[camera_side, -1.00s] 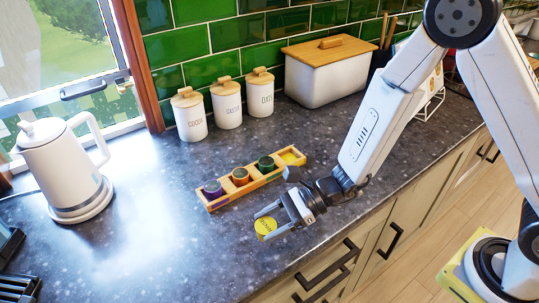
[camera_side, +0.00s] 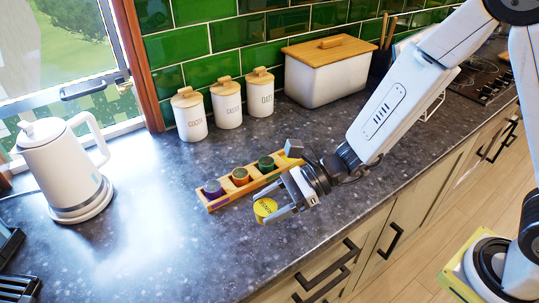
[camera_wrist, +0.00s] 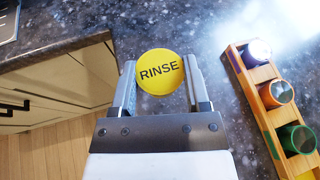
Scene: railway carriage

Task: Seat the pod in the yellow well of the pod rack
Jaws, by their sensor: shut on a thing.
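A yellow pod (camera_side: 265,209) is held between the two fingers of my gripper (camera_side: 274,206), above the dark counter in front of the rack. Its round top, marked "RINSE", shows in the wrist view (camera_wrist: 160,72), with my gripper's fingers (camera_wrist: 161,80) on either side. The wooden pod rack (camera_side: 225,202) stands just behind the pod. It holds a purple pod (camera_side: 213,189), an orange pod (camera_side: 240,176) and a green pod (camera_side: 266,164).
A white kettle (camera_side: 66,170) stands at the left. Three white canisters (camera_side: 227,105) and a white bin with a wooden lid (camera_side: 328,75) stand behind the rack. The counter's front edge (camera_wrist: 55,52) is close by. Bare counter lies left of the rack.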

